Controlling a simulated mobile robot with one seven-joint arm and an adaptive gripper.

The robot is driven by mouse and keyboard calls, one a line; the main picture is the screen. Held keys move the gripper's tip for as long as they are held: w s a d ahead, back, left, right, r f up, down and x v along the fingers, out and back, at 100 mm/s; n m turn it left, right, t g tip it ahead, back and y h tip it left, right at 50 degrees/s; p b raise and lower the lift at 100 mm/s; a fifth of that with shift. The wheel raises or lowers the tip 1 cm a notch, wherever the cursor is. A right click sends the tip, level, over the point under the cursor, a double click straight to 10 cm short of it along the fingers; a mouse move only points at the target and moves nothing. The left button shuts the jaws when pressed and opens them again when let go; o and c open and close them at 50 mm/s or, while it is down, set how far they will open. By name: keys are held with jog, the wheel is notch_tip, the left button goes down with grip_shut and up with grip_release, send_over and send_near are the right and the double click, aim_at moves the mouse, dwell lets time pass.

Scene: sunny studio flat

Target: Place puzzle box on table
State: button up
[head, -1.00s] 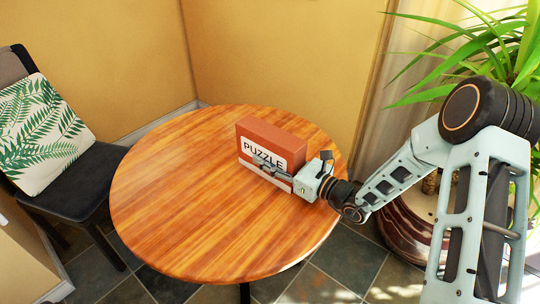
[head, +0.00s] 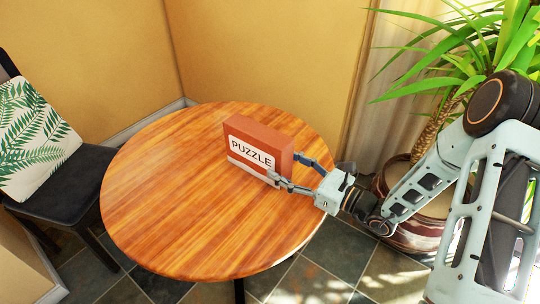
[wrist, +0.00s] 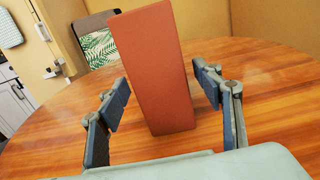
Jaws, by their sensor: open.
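The puzzle box (head: 252,149), reddish-brown with a white PUZZLE label, stands upright on the round wooden table (head: 150,215). In the wrist view the box (wrist: 155,70) shows its narrow end, between and beyond my open fingers. My gripper (head: 296,171) is open at the box's right end, one finger in front of the box's label side and one behind it. In the wrist view both blue finger pads of my gripper (wrist: 163,105) are spread, with gaps to the box on either side.
A dark chair (head: 70,175) with a leaf-print cushion (head: 32,140) stands at the left. A potted plant (head: 400,165) is at the right behind my arm. The table's left and front areas are clear. Yellow walls (head: 270,50) are behind.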

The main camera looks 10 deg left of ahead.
jog(key=shift+v, duration=1.25)
